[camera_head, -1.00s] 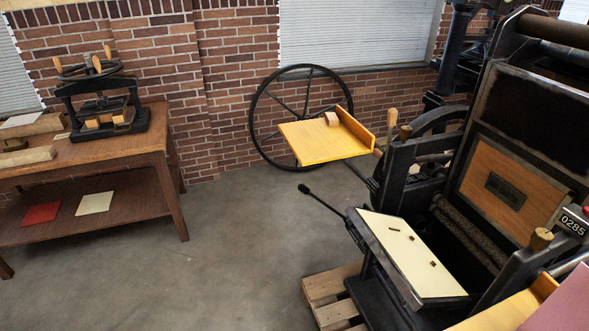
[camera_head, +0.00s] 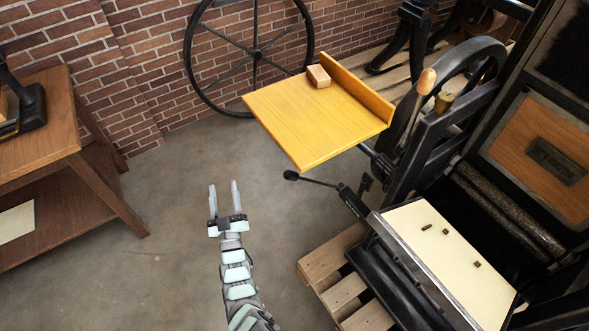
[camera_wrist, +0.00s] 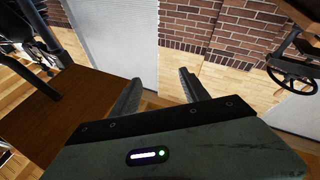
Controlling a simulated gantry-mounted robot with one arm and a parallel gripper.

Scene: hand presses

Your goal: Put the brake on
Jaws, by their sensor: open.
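The hand press (camera_head: 440,150) stands on the right in the head view. A dark lever with a black ball knob (camera_head: 291,175) sticks out from its side towards the left. A second lever with a wooden handle (camera_head: 427,81) stands up behind it; which of them is the brake I cannot tell. My gripper (camera_head: 224,186) is open and empty, left of the black knob and apart from it, with its fingers pointing up the picture. The wrist view shows its two spread fingers (camera_wrist: 156,85) with nothing between them; neither lever can be made out there.
A yellow board (camera_head: 315,118) with a small wooden block (camera_head: 318,76) juts out behind the knob. A cream-topped bed (camera_head: 445,262) and wooden pallet (camera_head: 330,265) lie to the right. A wooden table (camera_head: 45,125) is at left. Bare floor (camera_head: 165,200) surrounds my gripper.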

